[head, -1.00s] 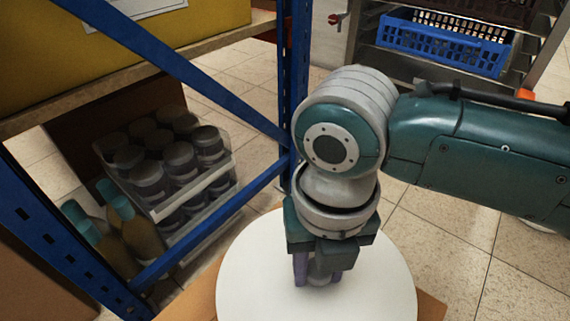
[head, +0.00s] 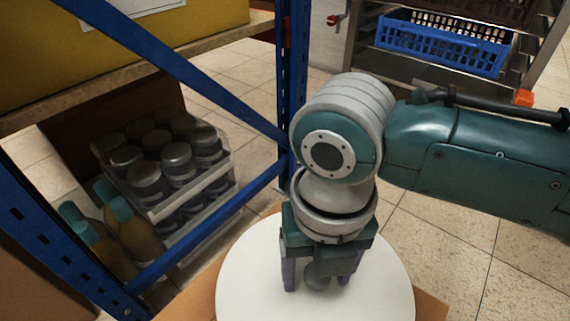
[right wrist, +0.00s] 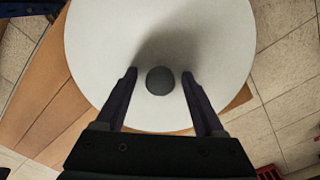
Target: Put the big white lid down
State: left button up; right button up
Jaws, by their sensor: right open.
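The big white lid (head: 240,285) is a round white disc with a dark grey knob (head: 317,273) at its middle. It lies on a brown cardboard-coloured surface (head: 428,306), whose corners show past its edge. In the right wrist view the lid (right wrist: 105,40) fills the upper middle, with the knob (right wrist: 160,80) between my fingers. My right gripper (head: 318,285) is open over the lid. In the right wrist view its fingers (right wrist: 160,73) stand apart on both sides of the knob, with a gap on each side. My left gripper is in neither view.
A blue rack post (head: 296,80) and slanting braces (head: 180,72) stand left of my right arm. Behind them are a crate of lidded jars (head: 185,185) and several teal-capped bottles (head: 130,225). A blue basket (head: 440,43) sits on a shelf at the back. Tiled floor is open at right.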

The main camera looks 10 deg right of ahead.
notch_tip(320, 180, up, 12)
jog(key=p, duration=0.8)
jog(key=s+a+m+y, duration=0.2)
jog(key=s+a+m, duration=0.2)
jog(key=m, duration=0.2)
jog(key=s+d+r+m+t+h, duration=0.1)
jog(key=s+d+m, duration=0.3)
jog(key=m, duration=0.9)
jog(key=s+d+r+m+t, duration=0.2)
jog(key=s+d+m, duration=0.2)
jog(key=d+m, duration=0.5)
jog(key=m, duration=0.4)
jog(key=shift+d+m+t+h, duration=0.2)
jog(key=shift+m+t+h, duration=0.1)
jog(key=shift+m+h, duration=0.1)
jog(key=shift+r, duration=0.15)
